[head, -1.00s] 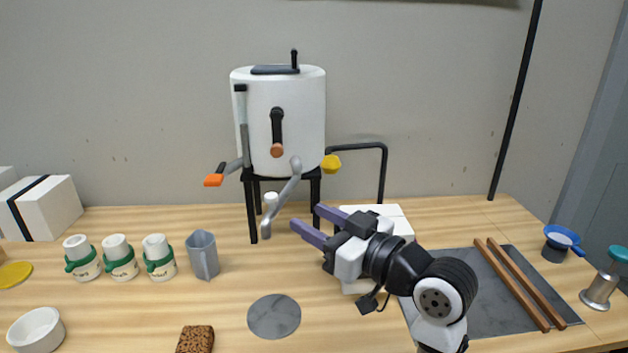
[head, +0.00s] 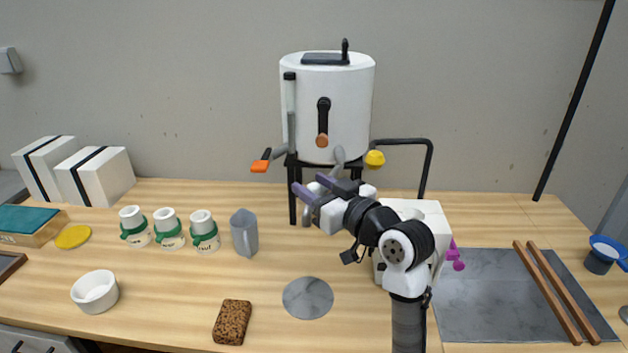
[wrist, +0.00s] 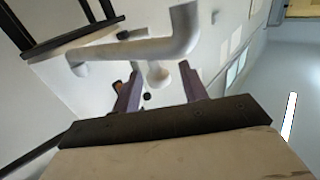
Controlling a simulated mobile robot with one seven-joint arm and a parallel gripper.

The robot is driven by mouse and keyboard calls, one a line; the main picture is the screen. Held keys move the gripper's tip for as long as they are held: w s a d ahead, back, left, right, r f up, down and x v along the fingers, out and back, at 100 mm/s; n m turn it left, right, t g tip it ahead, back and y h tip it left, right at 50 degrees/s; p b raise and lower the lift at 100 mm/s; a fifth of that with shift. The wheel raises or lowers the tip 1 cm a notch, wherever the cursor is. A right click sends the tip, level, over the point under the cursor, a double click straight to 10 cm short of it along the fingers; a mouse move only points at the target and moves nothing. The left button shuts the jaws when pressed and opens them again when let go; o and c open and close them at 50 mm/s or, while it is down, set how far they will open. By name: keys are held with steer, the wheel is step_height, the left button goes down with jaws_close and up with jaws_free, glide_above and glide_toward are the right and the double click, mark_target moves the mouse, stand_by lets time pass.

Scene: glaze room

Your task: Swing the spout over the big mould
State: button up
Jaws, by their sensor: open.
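The grey bent spout (head: 338,157) comes off the lower front of the white tank (head: 325,110) and points down toward the front left, partly hidden by my gripper. My gripper (head: 309,187) is open, its two purple fingers at the spout. In the wrist view, the spout (wrist: 140,49) crosses just beyond the fingertips (wrist: 158,74), and a pale round knob (wrist: 157,74) shows between the fingers. I cannot tell whether they touch. A white block with a hole in its top (head: 430,207), probably the big mould, stands right of the spout, partly behind my arm.
Several strapped white cups (head: 168,229) and a grey jug (head: 244,233) stand to the left. A grey disc (head: 308,298) and a brown sponge-like block (head: 232,322) lie in front. Wooden bars (head: 555,290) lie on a grey slab (head: 475,300) at right.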

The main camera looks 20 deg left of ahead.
steer(key=shift+w+a, duration=0.1)
steer(key=shift+a, duration=0.1)
jaws_close()
steer(key=shift+w+d, duration=0.1)
steer(key=shift+d, duration=0.05)
stand_by(0.3)
